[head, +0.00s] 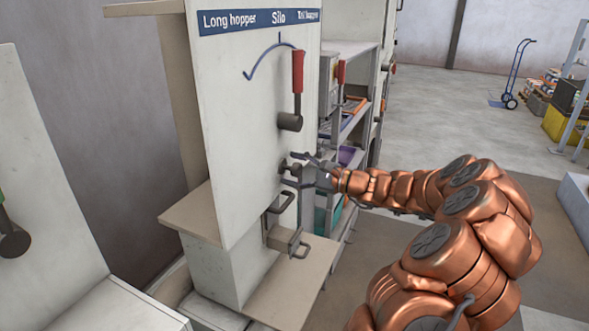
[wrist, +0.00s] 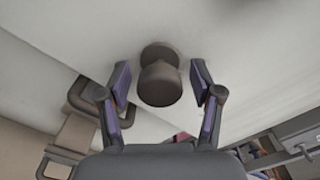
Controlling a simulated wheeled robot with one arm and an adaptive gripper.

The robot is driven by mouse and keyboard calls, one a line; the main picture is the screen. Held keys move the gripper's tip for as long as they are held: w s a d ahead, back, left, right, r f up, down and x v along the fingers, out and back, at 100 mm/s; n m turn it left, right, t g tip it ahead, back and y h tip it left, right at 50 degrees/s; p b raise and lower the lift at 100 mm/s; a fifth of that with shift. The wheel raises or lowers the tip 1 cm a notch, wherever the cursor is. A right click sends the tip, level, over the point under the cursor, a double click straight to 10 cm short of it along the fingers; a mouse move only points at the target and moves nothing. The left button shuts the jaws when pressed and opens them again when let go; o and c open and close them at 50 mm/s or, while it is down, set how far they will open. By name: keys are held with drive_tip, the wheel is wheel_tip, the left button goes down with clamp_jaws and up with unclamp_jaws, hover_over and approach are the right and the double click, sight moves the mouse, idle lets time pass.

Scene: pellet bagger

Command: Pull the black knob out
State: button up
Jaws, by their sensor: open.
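The black knob (wrist: 160,82) sticks out of the pale machine panel in the wrist view, at top centre. In the head view the knob (head: 289,169) is small, on the panel below the red-handled lever. My gripper (wrist: 160,88) is open, with one finger on each side of the knob and a visible gap at both sides. In the head view my gripper (head: 302,170) reaches in from the right to the panel. Whether the fingertips touch the panel is not clear.
A red-handled lever (head: 298,75) is above the knob. A dark handle (head: 280,203) and a drawer-like block with a handle (head: 288,241) are below it, over a beige shelf (head: 290,290). A shelf rack (head: 350,110) stands behind the panel. Open floor lies to the right.

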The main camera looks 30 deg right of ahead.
clamp_jaws()
idle(0.5)
